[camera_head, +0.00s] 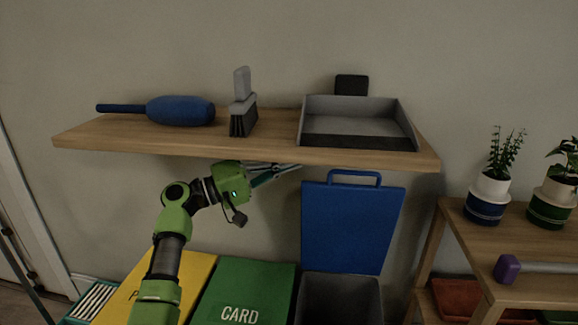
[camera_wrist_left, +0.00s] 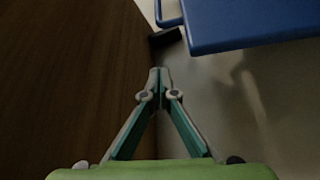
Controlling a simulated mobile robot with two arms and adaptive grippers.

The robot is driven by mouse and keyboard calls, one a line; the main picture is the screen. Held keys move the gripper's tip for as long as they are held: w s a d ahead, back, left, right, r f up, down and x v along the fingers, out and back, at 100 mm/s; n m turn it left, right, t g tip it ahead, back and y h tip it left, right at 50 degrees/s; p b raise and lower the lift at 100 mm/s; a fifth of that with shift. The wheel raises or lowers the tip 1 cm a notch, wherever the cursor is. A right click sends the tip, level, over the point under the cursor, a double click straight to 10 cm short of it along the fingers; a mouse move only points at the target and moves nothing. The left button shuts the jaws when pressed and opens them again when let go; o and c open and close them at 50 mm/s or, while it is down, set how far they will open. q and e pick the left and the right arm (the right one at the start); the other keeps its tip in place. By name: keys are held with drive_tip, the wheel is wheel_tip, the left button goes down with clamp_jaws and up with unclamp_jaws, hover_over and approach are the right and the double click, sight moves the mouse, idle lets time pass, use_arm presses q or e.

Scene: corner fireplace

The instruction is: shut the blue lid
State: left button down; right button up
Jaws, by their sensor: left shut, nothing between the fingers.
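The blue lid (camera_head: 350,228) stands open and upright against the wall, behind a grey bin (camera_head: 338,299). A blue handle (camera_head: 355,178) runs along its top edge. In the left wrist view the lid (camera_wrist_left: 245,22) fills the upper right, with part of its handle beside it. My left gripper (camera_head: 299,166) is shut and empty. It is just below the shelf's front edge, to the left of the lid's top, and looks apart from it. Its closed fingertips show in the left wrist view (camera_wrist_left: 158,72). My right gripper is not in view.
A wooden shelf (camera_head: 250,146) hangs close above my left gripper, holding a blue duster (camera_head: 180,111), a brush (camera_head: 243,103) and a grey dustpan (camera_head: 358,122). Yellow (camera_head: 190,279) and green "CARD" (camera_head: 242,292) lids lie left of the bin. A plant stand (camera_head: 530,248) is at right.

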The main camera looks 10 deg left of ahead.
sight(318, 183)
use_arm(q)
drive_tip(key=d, duration=0.4)
drive_tip(key=w+d, duration=0.1)
drive_tip(key=d, duration=0.1)
drive_tip(key=shift+w+d+r, duration=0.1)
drive_tip(key=shift+d, duration=0.15)
drive_tip(key=shift+s+d+f, duration=0.15)
drive_tip(key=shift+s+f, duration=0.1)
drive_tip(key=shift+s, duration=0.5)
drive_tip(key=shift+s+f, duration=0.1)
